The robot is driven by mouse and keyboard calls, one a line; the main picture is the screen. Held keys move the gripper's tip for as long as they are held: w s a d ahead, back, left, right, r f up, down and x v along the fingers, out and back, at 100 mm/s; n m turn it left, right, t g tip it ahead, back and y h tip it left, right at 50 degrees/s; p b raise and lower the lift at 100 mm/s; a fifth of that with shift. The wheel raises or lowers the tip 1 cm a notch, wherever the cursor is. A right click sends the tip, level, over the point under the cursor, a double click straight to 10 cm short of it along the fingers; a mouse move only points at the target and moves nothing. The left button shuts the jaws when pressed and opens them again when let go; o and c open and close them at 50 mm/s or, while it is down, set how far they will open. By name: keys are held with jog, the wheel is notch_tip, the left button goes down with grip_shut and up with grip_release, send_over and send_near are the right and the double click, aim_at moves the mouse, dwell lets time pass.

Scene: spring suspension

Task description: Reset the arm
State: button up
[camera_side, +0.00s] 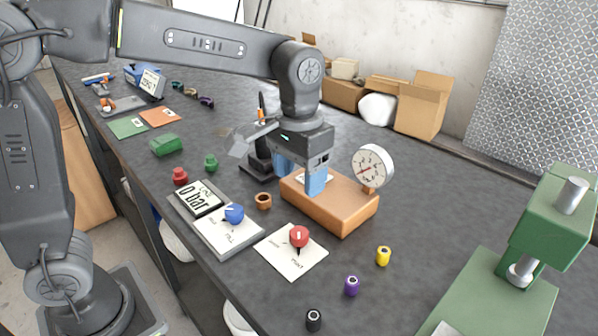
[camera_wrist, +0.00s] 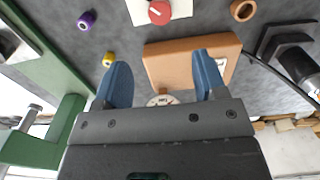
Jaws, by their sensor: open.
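My gripper (camera_side: 300,178) has blue fingers and hangs over the orange block (camera_side: 345,215), on which a round dial gauge (camera_side: 372,166) stands. In the wrist view my gripper (camera_wrist: 159,82) is open, its fingers apart with nothing held between them. The orange block (camera_wrist: 180,56) shows beyond and between the fingertips there, and the gauge (camera_wrist: 160,100) is partly hidden by the gripper body. I cannot tell whether the fingers touch the block.
A green press (camera_side: 520,260) stands at the right. Near the block are a red-knob plate (camera_side: 290,262), a "0 bar" display panel (camera_side: 222,235), an orange ring (camera_side: 263,201) and yellow (camera_side: 383,256), purple (camera_side: 351,286) and black (camera_side: 313,320) cylinders. Cardboard boxes (camera_side: 421,105) sit at the back.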

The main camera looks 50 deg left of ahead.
jog(key=s+a+t, duration=0.2)
jog(key=s+a, duration=0.2)
jog(key=s, duration=0.3)
jog(key=s+a+t, duration=0.3)
jog(key=s+a, duration=0.2)
jog(key=s, duration=0.3)
jog(key=shift+s+t, duration=0.2)
jog(key=shift+t, duration=0.1)
dwell(1.4)
